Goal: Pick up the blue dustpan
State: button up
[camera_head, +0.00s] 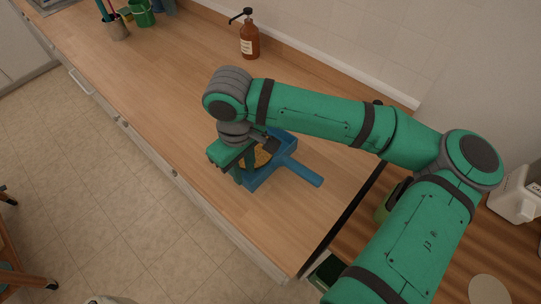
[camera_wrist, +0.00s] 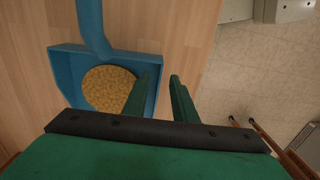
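The blue dustpan (camera_head: 305,173) lies on the wooden counter, its handle pointing to the lower right in the head view. In the wrist view the dustpan (camera_wrist: 95,25) has its handle toward the top. A round, yellow, grainy thing (camera_wrist: 112,88) lies in its pan; it is partly hidden by my arm in the head view. My gripper (camera_wrist: 160,78) is open, pointing down at the pan's side. Its two green fingers appear on either side of the pan's side wall, one over the inside and one outside. I cannot tell whether they touch it.
A brown pump bottle (camera_head: 249,40) stands against the wall. A cup with utensils (camera_head: 116,29) and a green container (camera_head: 142,13) stand at the far left. A white jug (camera_head: 513,197) stands at the right. The counter's front edge runs close to my gripper. Counter left of the dustpan is clear.

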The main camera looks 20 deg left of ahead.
aim_at(245, 180)
notch_tip(245, 180, down, 5)
jog(key=shift+s+d+r, duration=0.1)
jog(key=shift+c, duration=0.3)
grip_shut()
